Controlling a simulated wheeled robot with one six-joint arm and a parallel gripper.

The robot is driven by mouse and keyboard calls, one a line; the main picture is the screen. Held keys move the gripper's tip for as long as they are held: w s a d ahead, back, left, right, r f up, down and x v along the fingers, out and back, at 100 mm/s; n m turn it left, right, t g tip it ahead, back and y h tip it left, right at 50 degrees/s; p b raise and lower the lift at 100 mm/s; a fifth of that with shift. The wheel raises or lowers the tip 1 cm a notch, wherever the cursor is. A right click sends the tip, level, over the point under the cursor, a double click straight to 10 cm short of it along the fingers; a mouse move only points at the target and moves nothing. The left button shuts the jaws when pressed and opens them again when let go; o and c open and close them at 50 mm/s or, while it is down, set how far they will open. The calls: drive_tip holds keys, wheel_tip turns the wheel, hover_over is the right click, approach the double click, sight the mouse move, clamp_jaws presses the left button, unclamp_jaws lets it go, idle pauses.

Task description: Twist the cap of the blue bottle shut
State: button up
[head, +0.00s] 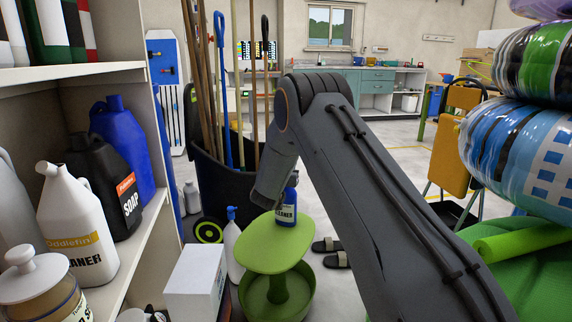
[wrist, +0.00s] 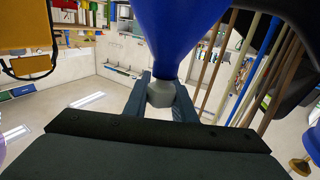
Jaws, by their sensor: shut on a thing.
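The blue bottle (head: 287,213), with a label reading "CLEANER", stands upright on a round-cornered green stand (head: 275,242) in the head view. My arm hides part of it and its top. In the wrist view the blue bottle (wrist: 185,35) fills the upper middle. Its pale grey cap (wrist: 160,95) sits at the narrow neck. My gripper (wrist: 161,100) is shut on the cap, with one finger on each side. In the head view the fingertips are hidden behind my wrist. I cannot tell how tightly the cap is seated.
A white spray bottle (head: 232,245) stands left of the stand and a white box (head: 194,283) at its front left. Shelves with jugs (head: 122,140) are at the left. A dark bin (head: 222,185) with poles is behind. Inflated rings (head: 525,160) are at the right.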

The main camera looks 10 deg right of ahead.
drive_tip(key=shift+s+d+m+g+h+b, duration=0.3)
drive_tip(key=shift+m+g+h+b, duration=0.5)
drive_tip(key=shift+m+g+h, duration=0.55)
drive_tip(key=shift+s+d+m+g+h+b, duration=0.3)
drive_tip(key=shift+m+g+h+b, duration=0.55)
drive_tip(key=shift+m+g+h, duration=0.5)
drive_tip(key=shift+s+d+m+g+h+b, duration=0.3)
drive_tip(key=shift+m+g+h+b, duration=0.5)
drive_tip(key=shift+m+g+h, duration=0.5)
drive_tip(key=shift+g, duration=0.3)
drive_tip(key=o, duration=1.1)
drive_tip(key=shift+p+v, duration=0.95)
drive_tip(key=shift+v, duration=2.95)
